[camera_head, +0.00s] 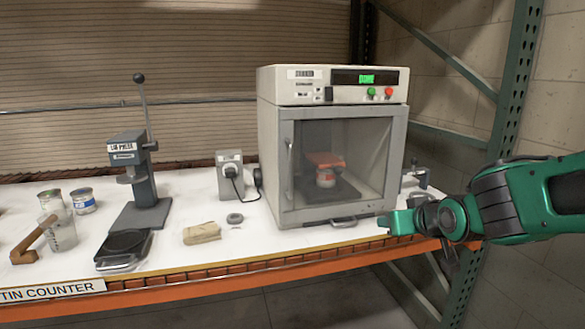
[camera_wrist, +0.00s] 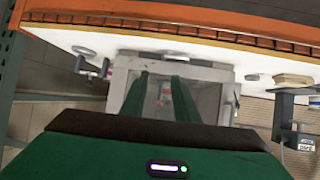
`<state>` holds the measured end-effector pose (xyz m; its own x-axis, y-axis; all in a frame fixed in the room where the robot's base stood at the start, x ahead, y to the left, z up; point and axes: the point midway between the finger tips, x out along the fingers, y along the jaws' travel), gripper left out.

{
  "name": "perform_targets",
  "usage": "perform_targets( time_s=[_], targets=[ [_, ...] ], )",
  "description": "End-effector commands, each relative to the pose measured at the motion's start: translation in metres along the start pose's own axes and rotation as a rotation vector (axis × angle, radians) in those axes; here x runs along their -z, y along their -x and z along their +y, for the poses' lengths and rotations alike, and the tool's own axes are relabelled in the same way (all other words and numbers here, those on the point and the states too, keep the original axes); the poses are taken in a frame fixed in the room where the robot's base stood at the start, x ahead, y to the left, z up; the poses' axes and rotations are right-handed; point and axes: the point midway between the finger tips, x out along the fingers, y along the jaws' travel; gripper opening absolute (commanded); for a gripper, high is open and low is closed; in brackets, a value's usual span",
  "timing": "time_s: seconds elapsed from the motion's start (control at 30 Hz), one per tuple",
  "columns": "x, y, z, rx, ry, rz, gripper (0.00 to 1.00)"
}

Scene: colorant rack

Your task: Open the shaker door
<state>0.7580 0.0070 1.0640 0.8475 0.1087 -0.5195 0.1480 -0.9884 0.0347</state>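The shaker (camera_head: 335,86) is a pale box-shaped machine on the counter, also in the wrist view (camera_wrist: 212,75). Its glass-fronted door (camera_head: 360,160) looks closed, with a grey frame and an upright bar handle (camera_head: 290,172) on the left side. Behind the glass, a small can (camera_head: 325,178) stands under an orange-red piece. My gripper (camera_head: 385,222) is in front of the shaker's lower right corner, away from the handle. In the wrist view, which looks upside down, its two green fingers (camera_wrist: 161,100) stand apart with nothing between them.
A lever press (camera_head: 140,185), a scale (camera_head: 122,250), a tan block (camera_head: 202,233) and a grey outlet box (camera_head: 231,178) stand left of the shaker. Several cans and a cup sit farther left. A green rack post (camera_head: 515,80) rises at right. The orange shelf beam (camera_head: 250,272) edges the counter.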

Motion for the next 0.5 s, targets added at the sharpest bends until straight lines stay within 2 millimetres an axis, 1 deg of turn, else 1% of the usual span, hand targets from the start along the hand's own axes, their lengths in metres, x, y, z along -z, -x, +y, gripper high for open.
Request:
perform_targets(
  time_s=[0.03,0.07,0.1,0.17,0.2,0.3,0.33,0.4,0.5],
  targets=[
    [0.020,-0.009,-0.032,0.056,0.028,0.078,0.28],
    [0.032,-0.012,-0.049,0.084,0.039,0.128,0.28],
    [0.047,-0.014,-0.070,0.121,0.051,0.192,0.28],
    [0.067,-0.014,-0.101,0.174,0.062,0.279,0.28],
    [0.079,-0.013,-0.119,0.207,0.065,0.332,0.28],
    [0.099,-0.006,-0.154,0.270,0.066,0.437,0.28],
    [0.104,-0.004,-0.162,0.284,0.064,0.460,0.28],
    [0.112,0.000,-0.176,0.310,0.061,0.505,0.28],
    [0.119,0.003,-0.186,0.329,0.056,0.539,0.28]
  ],
)
